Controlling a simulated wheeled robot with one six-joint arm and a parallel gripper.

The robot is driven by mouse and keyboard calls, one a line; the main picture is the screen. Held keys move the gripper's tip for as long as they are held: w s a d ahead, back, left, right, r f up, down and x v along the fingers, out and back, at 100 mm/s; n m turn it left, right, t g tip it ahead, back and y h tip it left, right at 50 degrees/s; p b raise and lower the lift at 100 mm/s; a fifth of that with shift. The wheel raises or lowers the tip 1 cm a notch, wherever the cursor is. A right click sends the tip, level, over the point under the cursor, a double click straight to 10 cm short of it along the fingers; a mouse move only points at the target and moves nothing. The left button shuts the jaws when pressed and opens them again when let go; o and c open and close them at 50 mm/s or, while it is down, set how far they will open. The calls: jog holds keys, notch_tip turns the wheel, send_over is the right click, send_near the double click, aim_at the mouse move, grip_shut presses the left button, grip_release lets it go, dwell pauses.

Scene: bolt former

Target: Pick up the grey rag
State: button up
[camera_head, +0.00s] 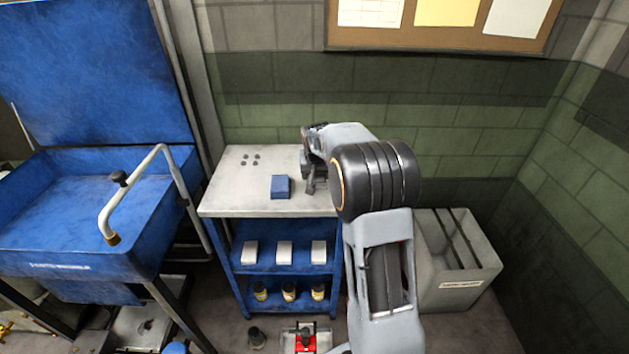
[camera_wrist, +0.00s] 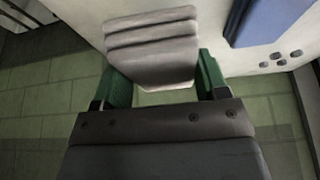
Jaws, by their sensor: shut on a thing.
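The grey rag (camera_wrist: 152,48) is a folded, layered pad in the wrist view. It sits between the two green fingers of my gripper (camera_wrist: 162,72), which are shut on its two sides. In the head view my gripper (camera_head: 311,183) is over the right side of the bench top (camera_head: 235,190), to the right of a folded blue cloth or block (camera_head: 281,187). My arm and gripper mostly hide the rag there. I cannot tell whether the rag touches the bench top.
The blue item also shows in the wrist view (camera_wrist: 262,20), beside several small dark pieces (camera_wrist: 282,58). Shelves below hold three pale blocks (camera_head: 284,252) and three small jars (camera_head: 289,292). A blue machine (camera_head: 80,215) stands left, a grey slotted bin (camera_head: 457,262) right.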

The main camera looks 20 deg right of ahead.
aim_at(322, 176)
jog(key=s+r, duration=0.4)
jog(key=shift+d+r, duration=0.1)
jog(key=shift+r, duration=0.3)
jog(key=s+r+b, duration=0.1)
jog(key=s+r, duration=0.2)
jog(key=s, duration=0.5)
jog(key=shift+s+d+r, duration=0.15)
jog(key=shift+s+r, duration=0.15)
jog(key=shift+s, duration=0.1)
jog(key=shift+o, duration=1.3)
jog(key=shift+c, duration=1)
